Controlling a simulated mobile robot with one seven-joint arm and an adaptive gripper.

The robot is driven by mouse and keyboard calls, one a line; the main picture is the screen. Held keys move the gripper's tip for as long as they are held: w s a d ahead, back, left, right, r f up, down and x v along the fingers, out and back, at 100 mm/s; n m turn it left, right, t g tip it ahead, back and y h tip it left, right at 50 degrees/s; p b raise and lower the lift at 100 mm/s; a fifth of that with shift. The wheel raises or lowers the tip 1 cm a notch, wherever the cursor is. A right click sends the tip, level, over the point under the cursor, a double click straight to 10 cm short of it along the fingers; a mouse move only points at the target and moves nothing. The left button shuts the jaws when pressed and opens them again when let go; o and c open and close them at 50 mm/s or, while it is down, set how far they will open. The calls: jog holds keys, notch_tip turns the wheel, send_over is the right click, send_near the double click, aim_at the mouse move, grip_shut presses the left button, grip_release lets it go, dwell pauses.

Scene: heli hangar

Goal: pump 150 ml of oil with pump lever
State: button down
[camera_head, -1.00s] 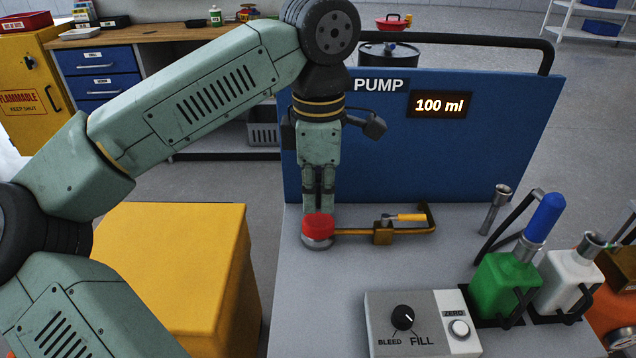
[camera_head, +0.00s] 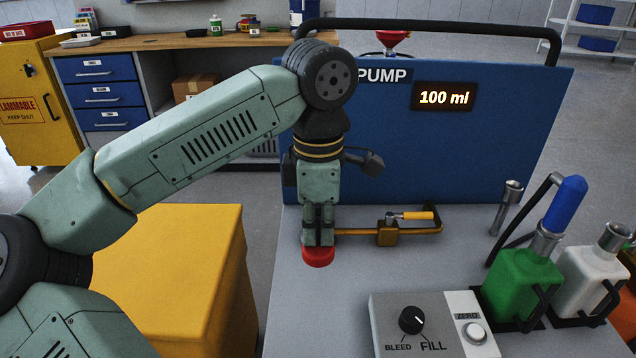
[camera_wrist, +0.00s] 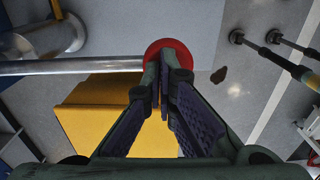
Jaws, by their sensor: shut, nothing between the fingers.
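The blue pump panel (camera_head: 440,140) bears the word PUMP and a display (camera_head: 444,97) reading 100 ml. A red round knob (camera_head: 318,258) shows directly below my gripper (camera_head: 318,243). In the wrist view the red knob (camera_wrist: 172,50) sits at the end of a silver rod (camera_wrist: 75,67), likely the lever, running left to a silver cylinder. My fingers (camera_wrist: 160,75) are shut with nothing between them and overlap the knob's edge. I cannot tell whether they touch it. The dial (camera_head: 411,320) on the grey control box points toward FILL.
An orange pipe with a yellow-handled valve (camera_head: 410,216) lies right of my gripper. A green can (camera_head: 520,285), a white can (camera_head: 590,280) and a blue-handled nozzle (camera_head: 565,205) stand at the right. A yellow box (camera_head: 185,275) stands left of the grey bench top.

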aim_at(318, 246)
notch_tip(318, 246, down, 4)
jog(key=b, duration=0.2)
jog(key=shift+b, duration=0.3)
notch_tip(318, 246, up, 14)
jog(key=p, duration=1)
